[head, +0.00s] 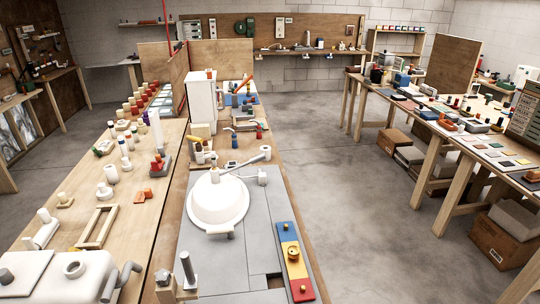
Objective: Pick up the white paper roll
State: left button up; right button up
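No thing is plainly recognisable as the white paper roll. A slim, upright white cylinder (157,131) stands towards the far end of the left wooden bench and could be it, but it is too small to tell. A short white cylinder (262,176) beside the large white dome (218,201) on the middle bench is another white round piece. Neither of my grippers shows in the head view.
The left bench (165,215) holds many white fittings and a wooden frame (97,227). A tall white box (201,101) stands on the middle bench. A cluttered table (455,135) is at right. Grey floor (345,190) is clear between them.

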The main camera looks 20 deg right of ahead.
aim_at(266, 150)
jog(key=i+l+z, duration=0.1)
jog(key=l+z, duration=0.35)
jog(key=i+l+z, duration=0.15)
jog(key=l+z, duration=0.3)
jog(key=i+l+z, duration=0.2)
jog(key=l+z, duration=0.25)
jog(key=i+l+z, duration=0.25)
jog(key=z, duration=0.2)
jog(key=i+l+z, duration=0.2)
jog(key=z, duration=0.25)
jog(key=i+l+u, duration=0.1)
jog(key=i+u, duration=0.15)
jog(key=i, duration=0.2)
jog(key=i+l+u, duration=0.25)
jog(key=i, duration=0.25)
